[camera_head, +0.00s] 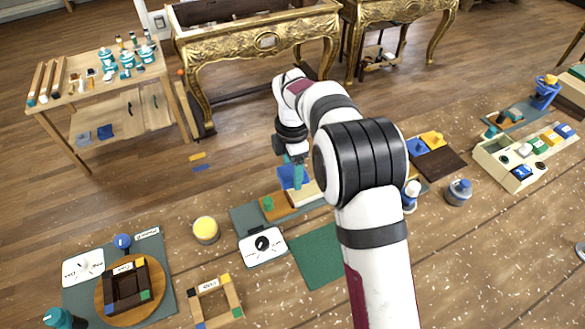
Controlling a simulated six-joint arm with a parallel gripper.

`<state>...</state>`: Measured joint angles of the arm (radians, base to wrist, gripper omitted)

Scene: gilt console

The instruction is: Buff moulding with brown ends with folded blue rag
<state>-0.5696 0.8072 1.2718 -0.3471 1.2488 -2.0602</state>
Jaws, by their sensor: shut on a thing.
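My gripper (293,172) points down over the middle of the long wooden bench and is shut on the folded blue rag (288,182). The rag is at the fingertips, above or against a pale block beside a brown wooden piece; contact cannot be told. Several long mouldings (48,82) lie side by side on the small wooden table at the far left, well away from my gripper. Their end colours are too small to tell apart, so I cannot pick out the one with brown ends. My arm hides part of the bench right of the rag.
A white dial card (263,247) and a green mat (317,256) lie before the gripper. A yellow-topped tin (206,230) stands left. A dark square frame (127,286) sits on a round board. A grey jar (458,192) and a sectioned tray (496,164) stand right. Gilt consoles stand behind.

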